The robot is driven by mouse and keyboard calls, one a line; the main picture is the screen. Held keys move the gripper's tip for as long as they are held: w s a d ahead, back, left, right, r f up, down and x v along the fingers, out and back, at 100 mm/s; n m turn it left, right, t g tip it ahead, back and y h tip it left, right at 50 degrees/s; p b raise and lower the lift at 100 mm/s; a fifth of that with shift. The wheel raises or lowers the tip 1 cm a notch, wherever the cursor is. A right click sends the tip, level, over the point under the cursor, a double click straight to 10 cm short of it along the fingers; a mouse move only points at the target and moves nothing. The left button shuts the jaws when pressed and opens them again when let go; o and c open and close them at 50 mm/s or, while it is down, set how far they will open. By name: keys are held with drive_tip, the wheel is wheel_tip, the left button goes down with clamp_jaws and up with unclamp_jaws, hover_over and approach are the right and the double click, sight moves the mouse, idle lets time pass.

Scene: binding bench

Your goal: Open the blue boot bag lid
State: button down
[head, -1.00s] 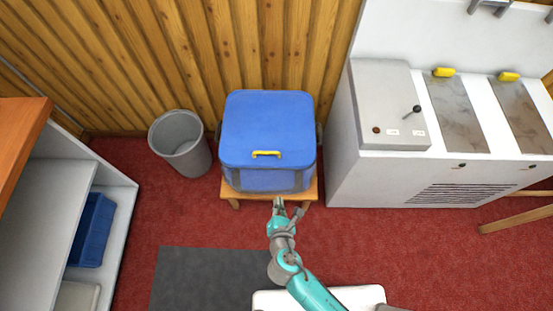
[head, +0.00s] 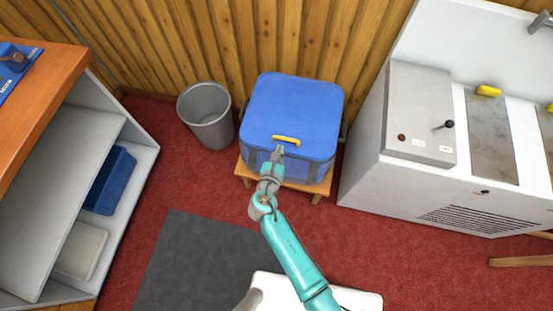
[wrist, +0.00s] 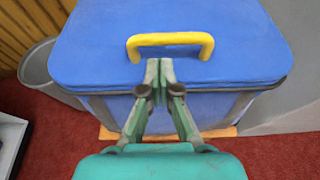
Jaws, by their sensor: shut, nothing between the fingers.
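The blue boot bag (head: 290,115) stands on a small wooden stool against the panelled wall. Its lid (head: 296,100) is flat and closed, with a yellow handle (head: 286,140) near the front edge. In the wrist view the lid (wrist: 170,25) fills the top, and the yellow handle (wrist: 170,40) arches just beyond my fingertips. My gripper (head: 279,150) is at the front edge of the lid, just short of the handle. In the wrist view my gripper (wrist: 160,65) has its fingertips together, with nothing between them. I cannot tell whether the fingertips touch the lid.
The wooden stool (head: 247,174) carries the bag. A grey bin (head: 207,118) stands to its left and a white machine cabinet (head: 390,185) close to its right. A shelf unit (head: 75,130) is at the far left. Red floor and a dark mat (head: 190,260) lie in front.

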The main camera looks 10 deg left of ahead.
drive_tip(key=shift+x, duration=1.15)
drive_tip(key=shift+r, duration=0.1)
